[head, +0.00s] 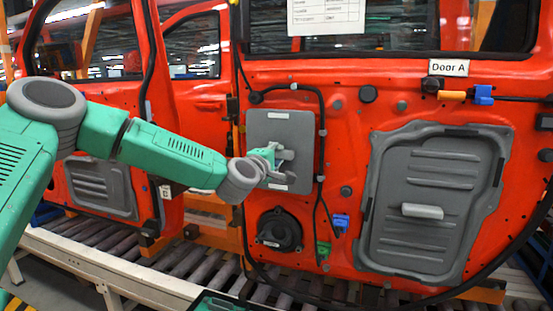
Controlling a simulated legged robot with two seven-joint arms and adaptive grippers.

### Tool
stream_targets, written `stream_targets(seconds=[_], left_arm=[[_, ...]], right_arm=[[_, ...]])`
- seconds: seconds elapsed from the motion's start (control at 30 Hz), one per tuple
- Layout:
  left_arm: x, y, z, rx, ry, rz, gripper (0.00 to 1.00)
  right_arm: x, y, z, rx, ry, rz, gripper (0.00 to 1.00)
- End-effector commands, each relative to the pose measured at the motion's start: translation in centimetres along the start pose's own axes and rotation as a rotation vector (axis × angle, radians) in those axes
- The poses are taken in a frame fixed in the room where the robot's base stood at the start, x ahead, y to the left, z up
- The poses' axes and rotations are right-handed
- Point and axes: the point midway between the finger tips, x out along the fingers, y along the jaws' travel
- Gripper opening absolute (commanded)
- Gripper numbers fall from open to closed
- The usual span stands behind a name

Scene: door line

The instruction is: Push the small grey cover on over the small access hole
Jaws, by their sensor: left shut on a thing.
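The small grey cover (298,128) is a flat upright plate with rounded corners at the left part of the red door (350,75) marked Door A. White strips show at its top and bottom edges. My left gripper (279,161) reaches in from the left and is shut on the grip in the middle of the cover. The gripper hides part of the cover's face. The small access hole is not visible; the cover blocks the view of that area. I cannot tell whether the cover touches the door all round. My right gripper is not in view.
A large grey cover (430,205) with a light handle sits on the door's right. A black cable (321,150) runs close beside the small cover's right edge. A black round speaker (279,230) is below. Blue (341,222) and green (323,250) connectors hang nearby. A roller conveyor (110,240) runs underneath.

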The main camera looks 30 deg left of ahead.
Motion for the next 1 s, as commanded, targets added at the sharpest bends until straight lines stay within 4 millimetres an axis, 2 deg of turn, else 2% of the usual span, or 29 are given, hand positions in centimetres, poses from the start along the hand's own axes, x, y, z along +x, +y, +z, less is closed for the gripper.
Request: stream_targets(seconds=[1.0], left_arm=[[0.06, 0.29, 0.14, -0.002, 0.001, 0.001, 0.00]], right_arm=[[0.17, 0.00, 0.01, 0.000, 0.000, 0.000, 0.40]])
